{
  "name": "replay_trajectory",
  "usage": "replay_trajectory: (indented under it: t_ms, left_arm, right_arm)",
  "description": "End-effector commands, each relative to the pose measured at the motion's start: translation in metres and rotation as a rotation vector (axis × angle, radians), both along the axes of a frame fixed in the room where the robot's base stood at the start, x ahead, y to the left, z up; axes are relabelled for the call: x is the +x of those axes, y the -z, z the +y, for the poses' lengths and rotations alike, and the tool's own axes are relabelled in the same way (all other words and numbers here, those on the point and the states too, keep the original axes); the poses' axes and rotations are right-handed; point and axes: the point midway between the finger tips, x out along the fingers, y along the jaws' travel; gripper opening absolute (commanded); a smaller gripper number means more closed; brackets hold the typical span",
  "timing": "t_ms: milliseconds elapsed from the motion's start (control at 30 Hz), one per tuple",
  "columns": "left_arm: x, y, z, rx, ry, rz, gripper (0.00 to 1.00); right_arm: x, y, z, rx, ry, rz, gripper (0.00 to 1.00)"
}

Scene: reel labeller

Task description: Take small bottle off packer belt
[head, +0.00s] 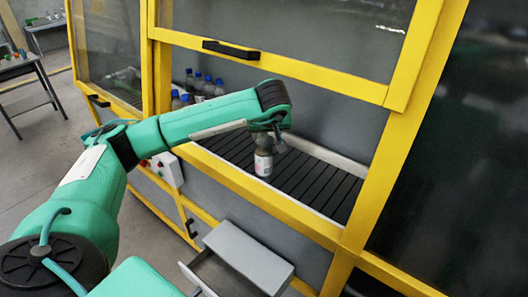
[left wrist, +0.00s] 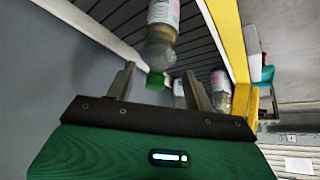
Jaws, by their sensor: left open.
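A small bottle (head: 263,164) with a white label stands upright on the dark slatted packer belt (head: 315,182) inside the yellow-framed machine. My left gripper (head: 275,132) is just above it, and its fingers are hard to make out in the head view. In the left wrist view my left gripper (left wrist: 160,78) is open. A clear bottle (left wrist: 161,42) with a green cap shows there, its cap between the two fingers, with gaps visible on both sides. A second bottle (left wrist: 220,92) shows beyond the right-hand finger. My right gripper is not in view.
Several blue-capped bottles (head: 205,84) stand at the belt's back left. A yellow frame bar (head: 270,195) runs along the belt's front, and a raised window with a black handle (head: 231,49) is above. An open grey drawer (head: 245,258) juts out below.

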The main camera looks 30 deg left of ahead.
Motion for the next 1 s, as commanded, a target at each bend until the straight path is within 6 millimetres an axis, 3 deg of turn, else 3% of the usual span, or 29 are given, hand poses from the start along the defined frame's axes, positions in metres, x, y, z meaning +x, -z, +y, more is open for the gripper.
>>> replay_trajectory:
  t_ms: [467,700,1000]
  left_arm:
    - [0.037,-0.003,0.033,-0.002,-0.003,0.001,0.53]
    - [0.046,0.02,0.038,-0.003,0.001,0.001,0.53]
    - [0.047,0.026,0.04,-0.002,0.001,0.0,0.53]
  right_arm:
    - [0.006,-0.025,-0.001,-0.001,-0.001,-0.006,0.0]
    - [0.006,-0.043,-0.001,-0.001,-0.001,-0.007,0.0]
    - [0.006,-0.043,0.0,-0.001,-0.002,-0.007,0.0]
